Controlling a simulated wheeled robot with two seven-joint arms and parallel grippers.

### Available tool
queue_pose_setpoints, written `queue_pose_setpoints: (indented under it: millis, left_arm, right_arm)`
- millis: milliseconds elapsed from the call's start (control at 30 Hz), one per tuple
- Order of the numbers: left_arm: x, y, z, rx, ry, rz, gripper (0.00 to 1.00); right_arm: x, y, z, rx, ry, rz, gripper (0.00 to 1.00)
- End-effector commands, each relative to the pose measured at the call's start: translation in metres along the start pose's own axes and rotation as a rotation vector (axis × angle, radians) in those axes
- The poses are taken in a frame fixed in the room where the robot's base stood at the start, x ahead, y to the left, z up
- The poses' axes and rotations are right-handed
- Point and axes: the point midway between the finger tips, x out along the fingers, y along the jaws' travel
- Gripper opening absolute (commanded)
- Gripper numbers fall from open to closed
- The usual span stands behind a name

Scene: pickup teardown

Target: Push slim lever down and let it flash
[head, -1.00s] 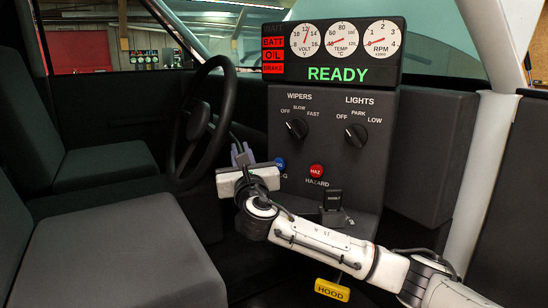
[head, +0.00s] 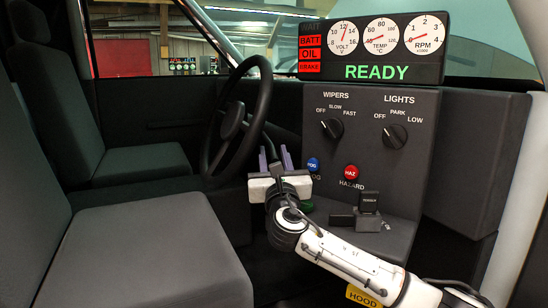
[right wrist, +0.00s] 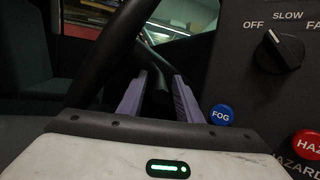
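A slim dark lever (head: 271,148) sticks out beside the steering wheel (head: 238,120), toward the dash panel. In the right wrist view the dark lever (right wrist: 158,88) shows end-on between my fingers, with a gap visible on at least one side. My right gripper (head: 275,160) has two purple fingers, spread apart on either side of the lever. The same gripper (right wrist: 160,95) looks open in the right wrist view. I cannot tell whether a finger touches the lever. My left gripper is not in view.
The dash panel (head: 365,170) is close on the right, with a blue FOG button (head: 313,164), a red HAZARD button (head: 351,172), two rotary knobs and a black toggle block (head: 368,203). Dark seats (head: 150,240) fill the left. A yellow HOOD handle (head: 362,297) is low.

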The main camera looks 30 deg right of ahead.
Motion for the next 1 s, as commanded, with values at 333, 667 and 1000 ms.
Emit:
queue_pose_setpoints:
  millis: [333, 667, 1000]
  left_arm:
    - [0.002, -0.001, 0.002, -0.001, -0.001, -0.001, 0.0]
    - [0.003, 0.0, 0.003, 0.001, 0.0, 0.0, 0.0]
    - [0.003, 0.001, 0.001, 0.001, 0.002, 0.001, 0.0]
  right_arm:
    - [-0.045, 0.001, -0.002, 0.001, 0.001, 0.004, 0.32]
    - [-0.097, 0.0, -0.001, 0.0, 0.001, 0.001, 0.32]
    - [-0.103, 0.0, 0.0, -0.001, 0.0, -0.001, 0.32]
